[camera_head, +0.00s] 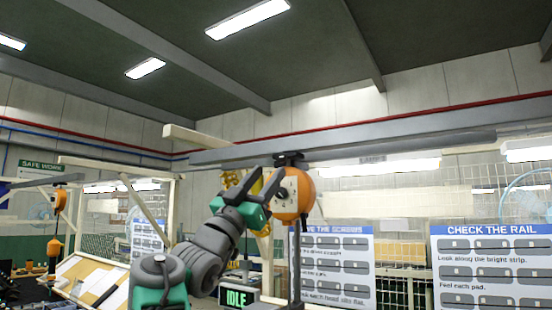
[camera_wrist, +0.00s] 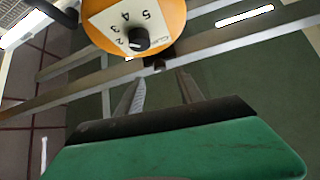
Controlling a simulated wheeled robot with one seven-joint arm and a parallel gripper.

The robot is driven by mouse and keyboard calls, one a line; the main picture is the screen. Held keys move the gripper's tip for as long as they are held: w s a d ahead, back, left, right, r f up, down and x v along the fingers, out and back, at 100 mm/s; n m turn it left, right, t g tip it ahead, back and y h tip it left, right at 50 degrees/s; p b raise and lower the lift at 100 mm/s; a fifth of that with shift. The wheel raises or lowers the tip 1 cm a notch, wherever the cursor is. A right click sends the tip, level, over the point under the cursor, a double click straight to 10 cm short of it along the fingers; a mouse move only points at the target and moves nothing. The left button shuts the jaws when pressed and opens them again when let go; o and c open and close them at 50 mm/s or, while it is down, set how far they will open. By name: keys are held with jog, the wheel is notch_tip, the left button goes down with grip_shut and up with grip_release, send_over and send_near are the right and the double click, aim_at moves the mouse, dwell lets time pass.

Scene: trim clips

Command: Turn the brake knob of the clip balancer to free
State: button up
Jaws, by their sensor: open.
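The clip balancer (camera_head: 299,205) is an orange round housing that hangs under a grey overhead rail. In the wrist view its orange body (camera_wrist: 172,20) shows a pale dial plate with printed numbers and a black round knob (camera_wrist: 138,39). I cannot tell clearly where the knob points, and no "free" word is readable. My gripper (camera_head: 268,186) is raised close to the left side of the balancer. In the wrist view my gripper (camera_wrist: 160,84) is open and empty, its two fingers apart, with the knob beyond their tips and not between them.
The overhead rail (camera_head: 400,146) runs across above the balancer. A dark cable (camera_head: 296,262) hangs below it. Another orange balancer (camera_head: 60,200) hangs at far left. An IDLE sign (camera_head: 236,298) and instruction boards (camera_head: 490,270) stand behind.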

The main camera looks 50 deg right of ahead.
aim_at(279, 159)
jog(key=p+x, duration=0.2)
jog(key=x, duration=0.3)
jog(key=shift+d+r+p, duration=0.1)
jog(key=shift+r+p, duration=0.05)
jog(key=shift+p, duration=0.15)
jog(key=shift+c, duration=0.2)
grip_shut()
